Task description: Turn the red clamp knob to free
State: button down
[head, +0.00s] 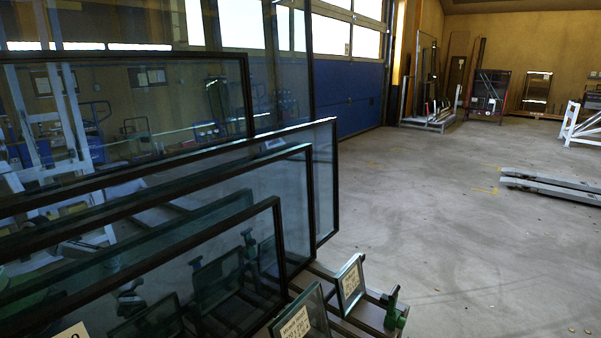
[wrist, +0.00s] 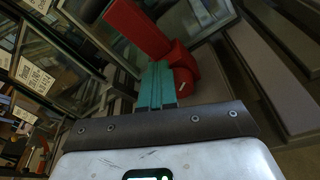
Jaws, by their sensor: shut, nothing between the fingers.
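In the wrist view, my gripper (wrist: 158,68) has its teal fingers shut together, with nothing between them. A red clamp part (wrist: 136,27) runs from the top of the picture down toward the fingertips. The rounded red knob (wrist: 183,66) is at its lower end, just right of the fingertips, with a small white mark on it. The fingers overlap the knob's left edge in the picture; I cannot tell whether they touch it. The knob and my gripper do not show in the head view.
Large dark-framed glass panes (head: 262,215) lean in a rack at the left of the head view. A green clamp (head: 393,314) and small labelled panes (head: 349,284) stand at its base. Grey rails (wrist: 270,65) lie right of the knob. Concrete floor (head: 450,220) is open at right.

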jog(key=shift+s+d, duration=0.1)
jog(key=shift+s, duration=0.05)
jog(key=shift+s+f+p+v, duration=0.1)
jog(key=shift+f+p+v, duration=0.1)
jog(key=shift+p+v, duration=0.85)
jog(key=shift+s+f+p+v, duration=0.1)
jog(key=shift+f+p+v, duration=0.2)
jog(key=shift+v, duration=1.4)
jog(key=s+f+n+t+y+b, duration=0.1)
jog(key=s+f+n+t+b, duration=0.2)
jog(key=n+b, duration=1.05)
jog(key=shift+w+a+r+n+p, duration=0.25)
jog(key=shift+w+a+n, duration=0.35)
jog(key=shift+a, duration=0.2)
jog(key=shift+w+a+r+n+p, duration=0.25)
jog(key=shift+w+a+n, duration=0.25)
jog(key=shift+w+a, duration=0.25)
jog(key=shift+w+a+r+n+p, duration=0.15)
jog(key=shift+w+a+n+p, duration=0.15)
jog(key=shift+w+a+n, duration=0.4)
jog(key=shift+f+b, duration=0.5)
jog(key=shift+b, duration=0.15)
